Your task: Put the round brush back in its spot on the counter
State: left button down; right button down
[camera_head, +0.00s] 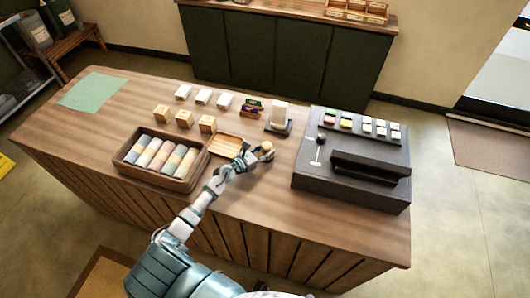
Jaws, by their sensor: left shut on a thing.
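The round brush (267,147) is a small tan, rounded piece at the end of my left gripper (261,155). My left gripper is shut on it, low over the wooden counter (250,195), between a small wooden tray and the black cash register. The fingers cover part of the brush. I cannot tell whether the brush touches the counter. My right gripper is not in view.
The wooden tray (225,146) lies left of the brush, beside a box of rolled cloths (125,160). The cash register (345,188) stands right. The counter's front right is clear.

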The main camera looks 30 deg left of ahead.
pick_arm(q)
jog(key=shift+d, duration=0.2)
jog(key=shift+f, duration=0.1)
jog(key=c, duration=0.7)
grip_release()
jog(key=shift+a, duration=0.15)
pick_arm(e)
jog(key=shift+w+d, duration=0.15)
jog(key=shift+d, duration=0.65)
pick_arm(q)
jog(key=shift+a, duration=0.1)
jog(key=shift+s, duration=0.2)
jog(key=v, duration=1.1)
jog(key=shift+s+a+r+b, duration=0.1)
jog(key=shift+s+r+b, duration=0.25)
jog(key=shift+b, duration=0.05)
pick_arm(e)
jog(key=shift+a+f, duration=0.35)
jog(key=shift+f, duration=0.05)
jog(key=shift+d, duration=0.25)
